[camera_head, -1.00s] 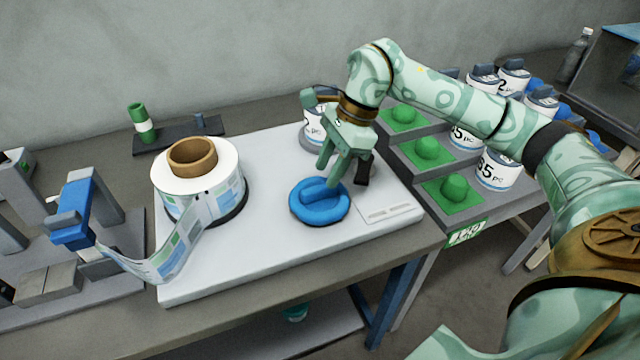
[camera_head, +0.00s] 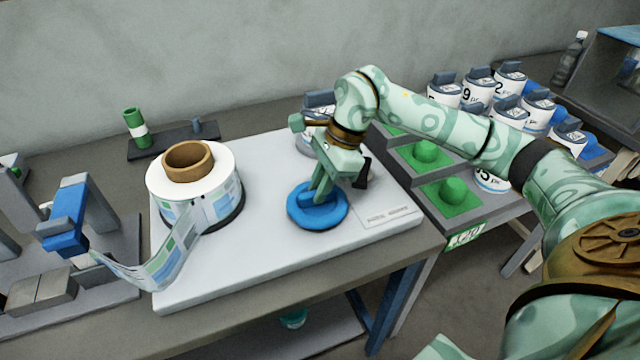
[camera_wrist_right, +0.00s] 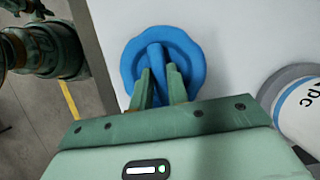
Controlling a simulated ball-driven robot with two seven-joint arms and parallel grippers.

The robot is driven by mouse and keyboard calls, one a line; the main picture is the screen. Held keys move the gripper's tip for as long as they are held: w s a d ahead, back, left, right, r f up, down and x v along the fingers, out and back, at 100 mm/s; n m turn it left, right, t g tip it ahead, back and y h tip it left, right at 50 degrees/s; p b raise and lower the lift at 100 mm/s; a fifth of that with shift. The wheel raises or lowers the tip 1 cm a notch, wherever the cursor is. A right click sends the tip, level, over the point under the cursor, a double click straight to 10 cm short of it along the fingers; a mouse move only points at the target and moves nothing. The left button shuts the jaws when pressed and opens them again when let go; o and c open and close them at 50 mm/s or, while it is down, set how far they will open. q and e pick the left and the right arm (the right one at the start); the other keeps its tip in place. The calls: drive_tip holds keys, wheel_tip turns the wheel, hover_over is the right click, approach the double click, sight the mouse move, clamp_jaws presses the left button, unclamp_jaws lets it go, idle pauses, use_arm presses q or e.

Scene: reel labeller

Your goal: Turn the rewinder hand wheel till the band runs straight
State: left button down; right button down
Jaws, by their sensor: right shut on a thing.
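The blue hand wheel (camera_head: 318,216) lies flat on the white base plate (camera_head: 270,255) of the rewinder. My right gripper (camera_head: 322,192) comes down from above and is shut on the raised bar across the wheel. In the right wrist view the two fingers (camera_wrist_right: 160,85) stand on either side of the wheel's bar (camera_wrist_right: 157,62). The label reel (camera_head: 222,168) with a brown core stands on the plate to the left. Its printed band (camera_head: 150,272) sags and curves between the reel and the blue labeller head (camera_head: 68,222). My left gripper is not in view.
Behind my right gripper a white container (camera_head: 318,104) stands partly hidden. To the right are green pads (camera_head: 452,196) on stepped grey stands and several labelled white tubs (camera_head: 478,82).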

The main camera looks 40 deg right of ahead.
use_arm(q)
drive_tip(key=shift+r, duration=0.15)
use_arm(e)
drive_tip(key=m+p, duration=0.1)
drive_tip(key=m+t+p, duration=0.1)
drive_tip(key=m, duration=0.1)
drive_tip(key=m+p, duration=0.1)
drive_tip(key=m, duration=0.1)
drive_tip(key=shift+s+r+t+h, duration=0.15)
drive_tip(key=shift+r+t+h, duration=0.15)
drive_tip(key=shift+t, duration=0.1)
drive_tip(key=m+t+h+p, duration=0.1)
drive_tip(key=m+p, duration=0.1)
drive_tip(key=m, duration=0.2)
drive_tip(key=shift+a+f+p, duration=0.1)
drive_tip(key=shift+a+p, duration=0.05)
drive_tip(key=shift+p, duration=0.25)
use_arm(q)
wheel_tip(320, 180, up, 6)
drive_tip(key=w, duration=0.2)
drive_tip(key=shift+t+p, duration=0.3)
drive_tip(key=shift+p, duration=0.1)
use_arm(e)
drive_tip(key=shift+m+h, duration=0.4)
drive_tip(key=shift+m, duration=0.5)
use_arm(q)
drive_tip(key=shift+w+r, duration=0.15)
use_arm(e)
drive_tip(key=shift+f+t, duration=0.1)
drive_tip(key=shift+t, duration=0.2)
